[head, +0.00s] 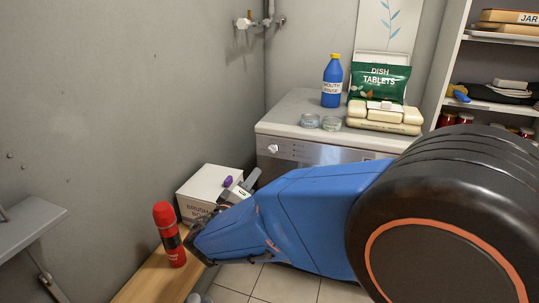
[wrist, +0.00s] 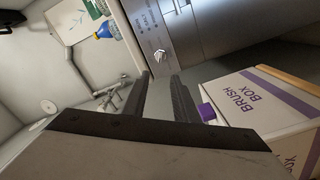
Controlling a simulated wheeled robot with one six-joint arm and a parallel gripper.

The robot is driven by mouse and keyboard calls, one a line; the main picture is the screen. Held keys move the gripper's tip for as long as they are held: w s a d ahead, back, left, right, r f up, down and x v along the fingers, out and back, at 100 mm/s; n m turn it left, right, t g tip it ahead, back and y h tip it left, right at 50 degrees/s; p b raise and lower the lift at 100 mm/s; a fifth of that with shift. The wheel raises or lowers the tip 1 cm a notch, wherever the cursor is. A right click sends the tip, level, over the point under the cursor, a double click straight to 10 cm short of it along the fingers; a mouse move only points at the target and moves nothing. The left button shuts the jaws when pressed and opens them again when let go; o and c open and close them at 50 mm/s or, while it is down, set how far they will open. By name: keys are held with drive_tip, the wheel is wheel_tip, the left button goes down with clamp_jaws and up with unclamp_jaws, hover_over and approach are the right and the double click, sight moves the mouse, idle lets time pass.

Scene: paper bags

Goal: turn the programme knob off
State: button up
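The programme knob (head: 273,148) is a small pale knob at the left end of the control panel on the white appliance (head: 292,135). In the wrist view the knob (wrist: 160,56) shows just beyond and between my fingertips, apart from them, with its pointer facing the lower left. My gripper (wrist: 161,76) is open and empty, its two dark fingers spaced apart. In the head view my gripper (head: 249,184) is partly hidden by my blue arm, low and to the left of the knob, in front of the brush box.
A white brush box (head: 202,188) and a purple cap (head: 228,181) are close to my gripper. A red flask (head: 168,235) stands on the wooden bench (head: 150,282). A blue bottle (head: 332,82), glass dishes and packs stand on the appliance. Wall pipes (head: 262,21) are behind.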

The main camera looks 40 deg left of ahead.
sight(271, 151)
drive_tip(key=x, duration=1.7)
drive_tip(key=shift+w+a+f, duration=0.1)
drive_tip(key=shift+w, duration=0.05)
drive_tip(key=shift+c, duration=0.7)
clamp_jaws()
